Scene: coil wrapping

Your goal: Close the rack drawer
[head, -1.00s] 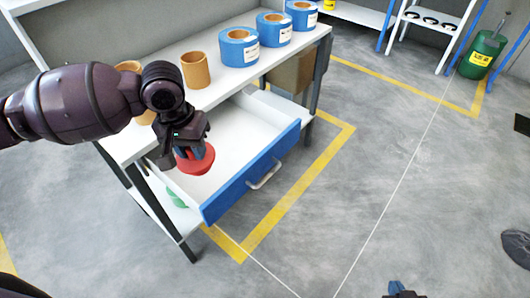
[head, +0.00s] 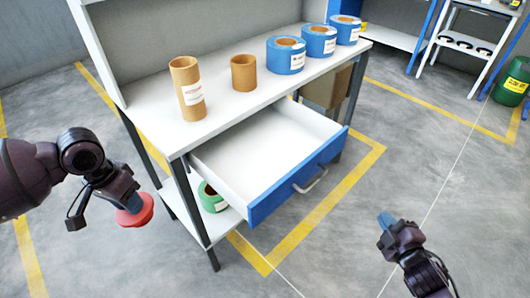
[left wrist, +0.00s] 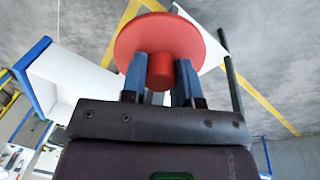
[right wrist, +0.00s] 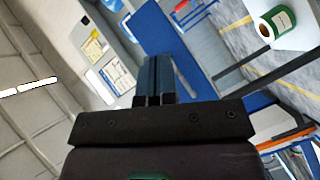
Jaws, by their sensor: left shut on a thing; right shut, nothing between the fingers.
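The rack drawer is pulled out and looks empty, with a white inside and a blue front (head: 300,178) that has a silver handle (head: 311,180). My left gripper (head: 128,203) is shut on a red flanged piece (head: 137,212), held in the air to the left of the rack and clear of the drawer. In the left wrist view the fingers (left wrist: 160,85) grip the stub of the red piece (left wrist: 158,45). My right gripper (head: 386,222) is shut and empty, to the right of the drawer and apart from the handle; its fingers (right wrist: 156,78) show together in the right wrist view.
The rack top (head: 225,110) holds two cardboard tubes (head: 187,90) (head: 243,73) and several blue rolls (head: 286,57). A green roll (head: 212,198) is on the lower shelf. Floor in front of the drawer is clear. A green bin (head: 514,83) stands far right.

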